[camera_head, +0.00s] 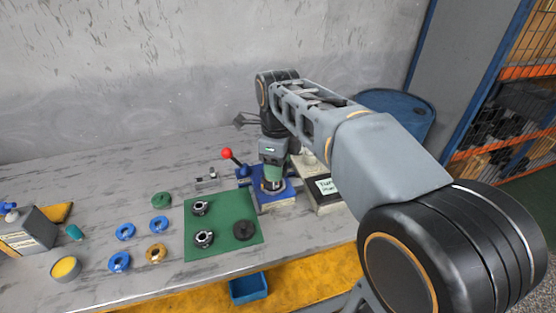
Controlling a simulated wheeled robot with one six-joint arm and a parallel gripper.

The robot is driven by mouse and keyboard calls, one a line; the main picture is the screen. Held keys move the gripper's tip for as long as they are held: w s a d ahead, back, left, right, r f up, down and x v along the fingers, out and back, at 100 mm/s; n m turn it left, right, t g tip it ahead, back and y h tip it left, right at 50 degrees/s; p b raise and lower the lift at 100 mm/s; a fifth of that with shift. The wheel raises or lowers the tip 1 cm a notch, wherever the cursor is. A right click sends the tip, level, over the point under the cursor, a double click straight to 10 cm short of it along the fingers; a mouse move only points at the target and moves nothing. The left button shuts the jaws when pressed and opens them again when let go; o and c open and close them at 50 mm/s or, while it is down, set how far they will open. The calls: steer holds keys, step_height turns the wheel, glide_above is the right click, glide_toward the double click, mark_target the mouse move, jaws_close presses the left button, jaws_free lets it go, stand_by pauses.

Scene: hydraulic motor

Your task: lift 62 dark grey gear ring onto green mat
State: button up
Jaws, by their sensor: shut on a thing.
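My gripper (273,187) points down over a blue fixture (272,200) on the bench, just right of the green mat. It is shut on a small dark part at the fixture, mostly hidden by the fingers; it fits the dark grey gear ring, but its shape is too small to confirm. I cannot tell whether it touches the fixture. The green mat (222,249) lies flat on the bench. On it are two dark and silver gear parts (200,208) (204,239) and a flat dark disc (243,230).
A red-knobbed lever (227,154) rises left of the fixture. A grey block with a label (326,187) stands at its right. Blue rings (125,232), a brass ring (156,253) and a green ring (161,200) lie left of the mat. A blue bin (248,288) sits below the bench.

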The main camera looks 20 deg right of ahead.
steer(key=shift+s+r, duration=0.1)
steer(key=shift+s, duration=0.1)
steer(key=shift+r, duration=0.2)
steer(key=shift+r+p, duration=0.6)
steer(key=shift+p, duration=0.25)
